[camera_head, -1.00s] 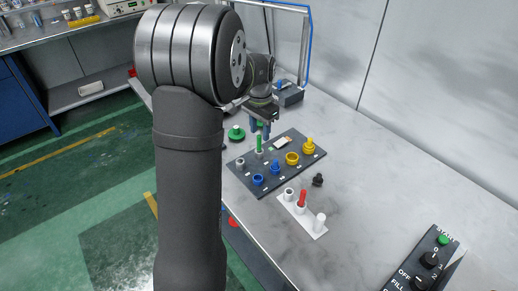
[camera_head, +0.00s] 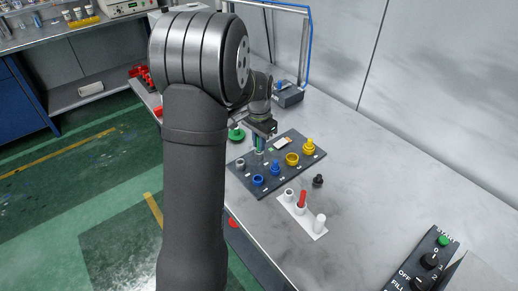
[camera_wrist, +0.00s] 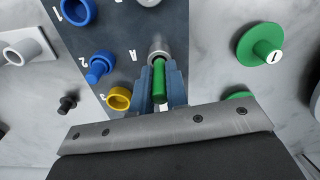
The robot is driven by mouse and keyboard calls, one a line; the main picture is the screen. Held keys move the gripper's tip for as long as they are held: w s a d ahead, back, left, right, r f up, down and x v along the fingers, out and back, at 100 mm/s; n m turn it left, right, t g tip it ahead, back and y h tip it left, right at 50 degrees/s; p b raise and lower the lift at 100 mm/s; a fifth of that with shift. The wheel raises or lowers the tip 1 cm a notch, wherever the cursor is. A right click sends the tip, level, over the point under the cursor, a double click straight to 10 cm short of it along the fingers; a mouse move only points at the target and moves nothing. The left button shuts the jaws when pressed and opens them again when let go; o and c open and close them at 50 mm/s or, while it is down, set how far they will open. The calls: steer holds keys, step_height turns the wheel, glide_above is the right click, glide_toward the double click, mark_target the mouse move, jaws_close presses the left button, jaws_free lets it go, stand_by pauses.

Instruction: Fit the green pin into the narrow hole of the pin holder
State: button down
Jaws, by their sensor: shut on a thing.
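The green pin (camera_wrist: 159,82) stands in a grey metal socket (camera_wrist: 159,46) on the dark board in the wrist view. My gripper (camera_wrist: 159,76) is shut on the pin, one blue-grey finger on each side. In the head view my gripper (camera_head: 259,147) is low over the board's far left part and largely hides the pin. The likely pin holder is a white strip (camera_head: 310,220) in front of the board. It carries an open collar (camera_head: 289,192), a red pin (camera_head: 302,198) and a white post (camera_head: 320,221). Part of it shows in the wrist view (camera_wrist: 45,42).
The dark board (camera_head: 283,170) also carries a grey collar (camera_head: 240,164), blue parts (camera_head: 275,168) and yellow parts (camera_head: 292,159). A green disc (camera_head: 236,134) lies behind the board.

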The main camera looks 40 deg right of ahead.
steer(key=shift+r, duration=0.1)
steer(key=shift+r, duration=0.55)
step_height(320, 180, up, 3)
steer(key=shift+f, duration=0.15)
steer(key=s+d+r, duration=0.2)
steer(key=s+r, duration=0.5)
steer(key=s, duration=0.5)
steer(key=s+a, duration=0.5)
steer(key=s, duration=0.1)
steer(key=shift+m, duration=0.4)
steer(key=shift+s+a+f, duration=0.1)
steer(key=shift+s+f, duration=0.05)
steer(key=shift+f, duration=1.65)
steer(key=shift+s+a+f, duration=0.1)
steer(key=shift+a+f, duration=0.05)
steer(key=shift+f, duration=1.7)
steer(key=shift+s+a+f, duration=0.1)
steer(key=shift+s+f, duration=0.05)
steer(key=shift+f, duration=1.65)
